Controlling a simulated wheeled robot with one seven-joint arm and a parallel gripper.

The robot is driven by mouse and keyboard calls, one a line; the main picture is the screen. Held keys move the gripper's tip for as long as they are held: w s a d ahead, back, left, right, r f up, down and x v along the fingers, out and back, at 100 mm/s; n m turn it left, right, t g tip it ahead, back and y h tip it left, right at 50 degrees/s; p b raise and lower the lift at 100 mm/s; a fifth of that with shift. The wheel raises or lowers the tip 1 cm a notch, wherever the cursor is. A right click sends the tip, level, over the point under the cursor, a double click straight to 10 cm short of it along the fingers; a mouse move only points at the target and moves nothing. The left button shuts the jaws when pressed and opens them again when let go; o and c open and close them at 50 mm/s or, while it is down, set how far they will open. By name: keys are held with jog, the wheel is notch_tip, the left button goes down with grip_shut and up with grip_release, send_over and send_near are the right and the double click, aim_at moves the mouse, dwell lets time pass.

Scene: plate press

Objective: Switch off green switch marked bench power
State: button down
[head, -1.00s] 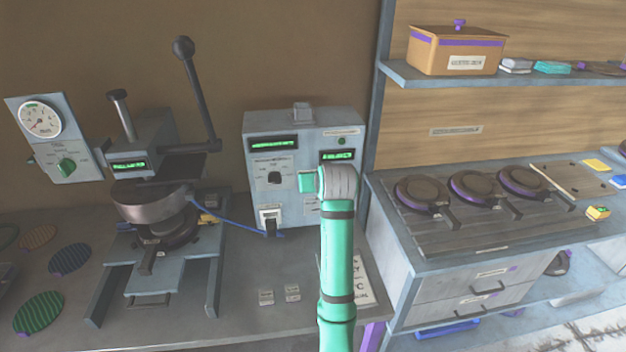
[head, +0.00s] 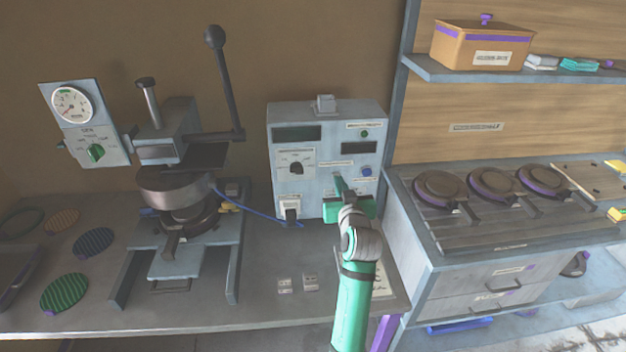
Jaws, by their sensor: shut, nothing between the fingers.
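The grey control box (head: 326,140) stands on the bench against the back wall. Its front has a black dial (head: 296,168), a blue knob (head: 366,172), a small round green part (head: 364,133) under a label, and two dark displays. I cannot read a bench power label. No green switch can be made out clearly; one may be hidden behind my gripper. My teal gripper (head: 338,183) is shut and empty, its fingertips at the lower middle of the box's front. I cannot tell whether they touch it.
A press (head: 172,185) with a tall lever stands left of the box, beside a gauge panel with a green knob (head: 97,153). A blue cable (head: 258,214) runs between press and box. Round plates (head: 437,186) sit on the counter at right.

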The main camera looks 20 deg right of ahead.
jog(key=shift+d+v, duration=0.3)
jog(key=shift+v, duration=5.5)
jog(key=s+a+f+y, duration=0.1)
jog(key=s+a+f, duration=0.6)
jog(key=a+f, duration=0.25)
jog(key=s+a+f, duration=0.7)
jog(key=a+f, duration=0.2)
jog(key=f, duration=0.2)
jog(key=s+a+n+y, duration=0.1)
jog(key=s+a+y, duration=0.1)
jog(key=s+a, duration=0.5)
jog(key=s+a+n+y, duration=0.1)
jog(key=s+a, duration=0.6)
jog(key=s, duration=1.2)
jog(key=shift+s+n+y, duration=0.35)
jog(key=shift+n+y, duration=0.05)
jog(key=shift+n, duration=0.4)
